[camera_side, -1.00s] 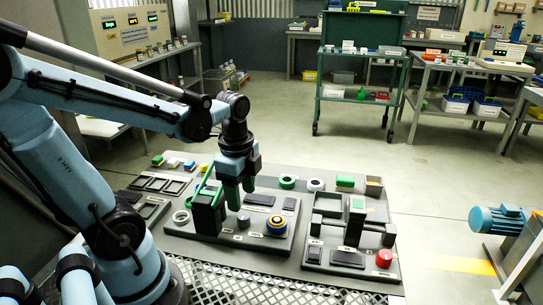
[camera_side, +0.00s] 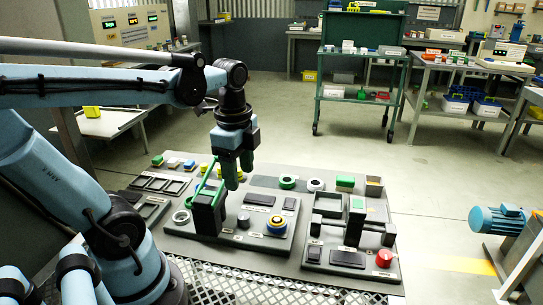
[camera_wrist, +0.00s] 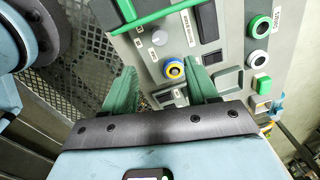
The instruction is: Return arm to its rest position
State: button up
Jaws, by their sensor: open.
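My gripper (camera_side: 238,172) hangs from my blue arm above the left part of the grey work board (camera_side: 285,258). Its two green fingers point down. In the wrist view the fingers (camera_wrist: 163,88) stand apart with nothing between them. Below and between them show the board and a blue and yellow round button (camera_wrist: 174,69). The same button (camera_side: 277,225) is to the right of my gripper in the side view. A black block with a green lever (camera_side: 208,178) stands just left of the fingers.
A blue motor (camera_side: 499,219) is far right.

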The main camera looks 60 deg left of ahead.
jog(key=w+d+f+n+t, duration=0.1)
jog(key=w+d+n+t, duration=0.3)
jog(key=n, duration=0.7)
jog(key=shift+w+d+t, duration=0.25)
jog(key=shift+d+t, duration=1.05)
jog(key=shift+d, duration=0.35)
